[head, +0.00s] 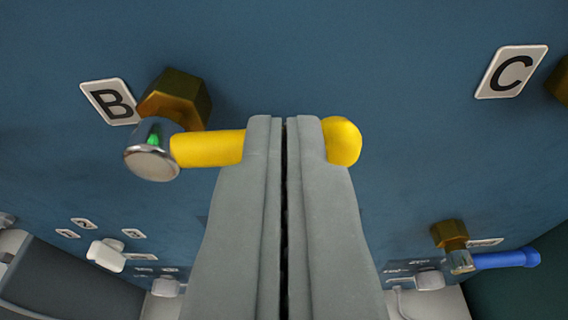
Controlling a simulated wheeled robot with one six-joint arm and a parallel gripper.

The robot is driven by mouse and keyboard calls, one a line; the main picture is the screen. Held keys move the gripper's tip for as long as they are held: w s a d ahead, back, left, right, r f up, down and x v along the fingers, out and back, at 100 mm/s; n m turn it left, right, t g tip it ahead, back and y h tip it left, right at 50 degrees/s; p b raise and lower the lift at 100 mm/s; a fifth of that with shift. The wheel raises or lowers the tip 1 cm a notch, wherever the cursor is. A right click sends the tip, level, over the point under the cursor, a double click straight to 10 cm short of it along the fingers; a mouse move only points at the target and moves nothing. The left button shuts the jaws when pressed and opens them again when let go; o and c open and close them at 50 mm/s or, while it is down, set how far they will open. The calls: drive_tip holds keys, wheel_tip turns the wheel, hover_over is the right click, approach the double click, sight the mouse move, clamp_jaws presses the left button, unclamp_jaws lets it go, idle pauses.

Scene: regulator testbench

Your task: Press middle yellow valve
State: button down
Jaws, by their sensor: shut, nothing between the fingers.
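The yellow valve handle (207,149) sticks out to the right from a chrome hub (152,160) with a green mark, on a brass hex fitting beside the label B (111,102). My gripper (285,125) is shut and empty. Its fingers lie across the handle in the picture and hide part of it; the handle's rounded end (343,142) shows to their right. I cannot tell whether the fingertips touch the handle.
The blue panel (420,140) fills most of the view. A label C (511,72) and part of a brass fitting are at the upper right. A blue-handled valve (505,260) sits at the lower right. White knobs (106,255) and small labels are at the lower left.

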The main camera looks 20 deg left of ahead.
drive_tip(key=shift+f, duration=0.1)
wheel_tip(320, 180, down, 6)
drive_tip(key=a+m+y, duration=0.2)
drive_tip(key=m+y, duration=0.1)
drive_tip(key=m, duration=0.9)
drive_tip(key=shift+s+f+m, duration=0.2)
drive_tip(key=shift+s+m, duration=0.1)
drive_tip(key=shift+s, duration=0.05)
drive_tip(key=shift+a, duration=0.1)
